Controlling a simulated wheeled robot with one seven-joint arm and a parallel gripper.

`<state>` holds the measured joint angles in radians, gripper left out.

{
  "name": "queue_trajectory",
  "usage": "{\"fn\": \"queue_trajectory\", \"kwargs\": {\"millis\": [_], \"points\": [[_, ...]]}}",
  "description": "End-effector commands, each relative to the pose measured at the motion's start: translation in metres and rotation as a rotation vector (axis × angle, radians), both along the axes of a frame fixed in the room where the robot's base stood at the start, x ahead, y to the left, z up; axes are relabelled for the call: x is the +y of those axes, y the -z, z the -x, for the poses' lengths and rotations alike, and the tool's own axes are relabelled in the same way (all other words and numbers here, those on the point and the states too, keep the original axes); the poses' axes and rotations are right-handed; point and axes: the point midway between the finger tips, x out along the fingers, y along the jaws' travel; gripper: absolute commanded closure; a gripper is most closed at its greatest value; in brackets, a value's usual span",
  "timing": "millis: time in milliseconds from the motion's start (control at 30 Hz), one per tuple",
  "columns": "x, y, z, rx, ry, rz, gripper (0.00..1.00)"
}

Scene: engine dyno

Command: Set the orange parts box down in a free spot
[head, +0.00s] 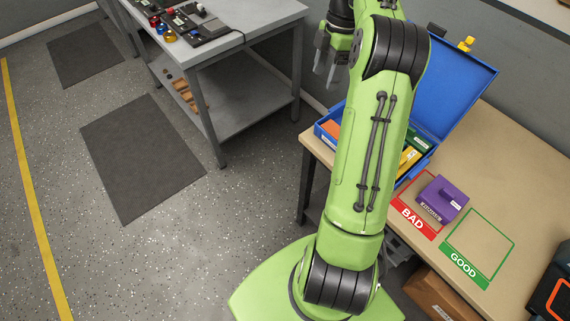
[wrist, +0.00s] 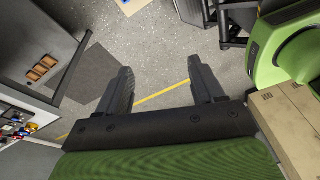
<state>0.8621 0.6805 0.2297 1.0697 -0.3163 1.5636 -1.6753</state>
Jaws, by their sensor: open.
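An orange box (head: 331,128) sits inside the open blue case (head: 325,139) on the tan table, at the case's left end. My green arm hides part of it and the middle of the case. My gripper (head: 326,76) is raised beyond the case, apart from the orange box. In the wrist view my gripper (wrist: 162,80) has its two dark fingers apart with only floor between them. The orange box cannot be made out in the wrist view.
A green box (head: 418,140) and a yellow box (head: 408,160) are also in the case. A purple box (head: 443,198) overlaps the red BAD outline (head: 410,217). The green GOOD outline (head: 480,245) is empty. A grey workbench (head: 225,35) stands at the back left.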

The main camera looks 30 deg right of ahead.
Motion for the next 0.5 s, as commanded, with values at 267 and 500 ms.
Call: {"fn": "queue_trajectory", "kwargs": {"millis": [267,500], "points": [[0.184,-0.085,0.049,-0.111,0.582,0.172,0.33],[0.259,-0.071,0.159,-0.279,1.114,0.02,0.33]]}}
